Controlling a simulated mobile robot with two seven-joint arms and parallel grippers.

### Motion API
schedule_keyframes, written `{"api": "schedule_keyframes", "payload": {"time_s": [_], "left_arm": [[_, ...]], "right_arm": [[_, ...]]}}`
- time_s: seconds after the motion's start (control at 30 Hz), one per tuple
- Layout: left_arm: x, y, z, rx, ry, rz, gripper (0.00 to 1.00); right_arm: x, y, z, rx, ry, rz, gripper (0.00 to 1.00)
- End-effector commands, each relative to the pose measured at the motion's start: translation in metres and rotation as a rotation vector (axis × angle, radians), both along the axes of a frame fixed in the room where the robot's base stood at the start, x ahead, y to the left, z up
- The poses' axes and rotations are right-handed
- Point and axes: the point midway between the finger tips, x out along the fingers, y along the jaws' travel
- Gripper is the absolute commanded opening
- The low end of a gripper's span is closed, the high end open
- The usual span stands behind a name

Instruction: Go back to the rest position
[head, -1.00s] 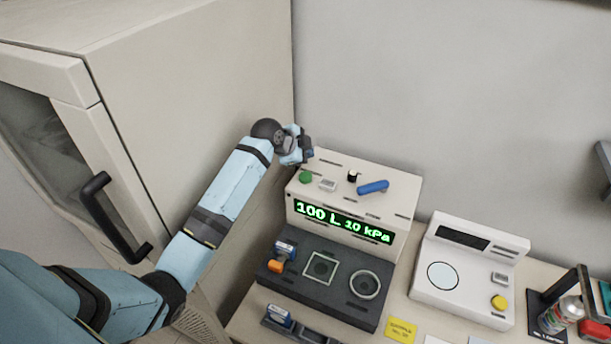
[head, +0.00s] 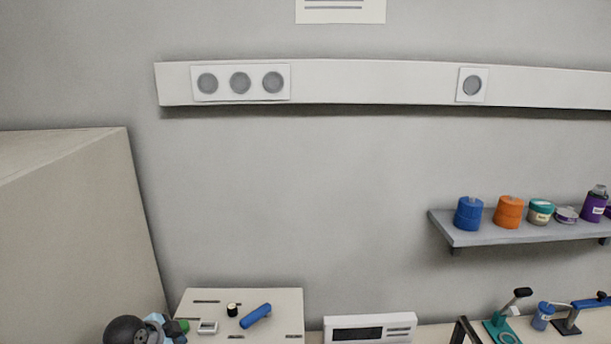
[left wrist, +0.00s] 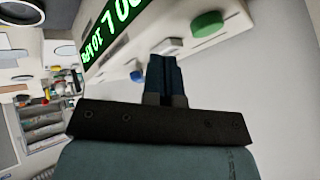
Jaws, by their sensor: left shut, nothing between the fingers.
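My left gripper (head: 172,330) shows at the bottom left of the head view, at the left end of the classifier machine (head: 268,303), beside its green button. In the left wrist view the gripper (left wrist: 162,60) has its dark fingers together with nothing between them. The machine's green button (left wrist: 207,24) lies just past the fingertips there, and I see a gap between them. The lit green display (left wrist: 112,28) shows partly at the upper left. A blue lever (head: 255,316) and a black knob (head: 232,310) sit on top of the machine. My right gripper is not in view.
A tall beige cabinet (head: 70,220) stands left of the machine. A white device (head: 370,328) stands to its right. A wall shelf (head: 500,238) holds jars and bottles at the right. The wall between cabinet and shelf is bare below the socket rail (head: 380,84).

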Motion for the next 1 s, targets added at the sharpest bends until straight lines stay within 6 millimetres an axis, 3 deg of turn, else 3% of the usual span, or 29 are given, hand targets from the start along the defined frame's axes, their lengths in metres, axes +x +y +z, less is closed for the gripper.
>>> {"api": "schedule_keyframes", "payload": {"time_s": [0.03,0.2,0.3,0.4,0.6,0.87,1.0], "left_arm": [[-0.035,-0.01,-0.016,-0.016,0.05,0.039,0.0],[-0.144,-0.032,-0.038,-0.071,0.197,0.234,0.0],[-0.197,-0.04,-0.039,-0.098,0.261,0.348,0.0],[-0.236,-0.043,-0.035,-0.118,0.304,0.442,0.0],[-0.293,-0.047,-0.024,-0.148,0.365,0.589,0.0],[-0.351,-0.047,-0.005,-0.176,0.42,0.755,0.0],[-0.339,-0.052,-0.022,-0.214,0.371,0.747,0.0]], "right_arm": [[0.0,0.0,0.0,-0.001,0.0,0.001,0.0],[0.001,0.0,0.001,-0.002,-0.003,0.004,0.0],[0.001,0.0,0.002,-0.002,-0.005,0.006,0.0],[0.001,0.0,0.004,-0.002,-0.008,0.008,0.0],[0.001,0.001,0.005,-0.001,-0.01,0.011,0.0],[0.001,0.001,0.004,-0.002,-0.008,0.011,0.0],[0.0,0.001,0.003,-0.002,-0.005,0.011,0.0]]}}
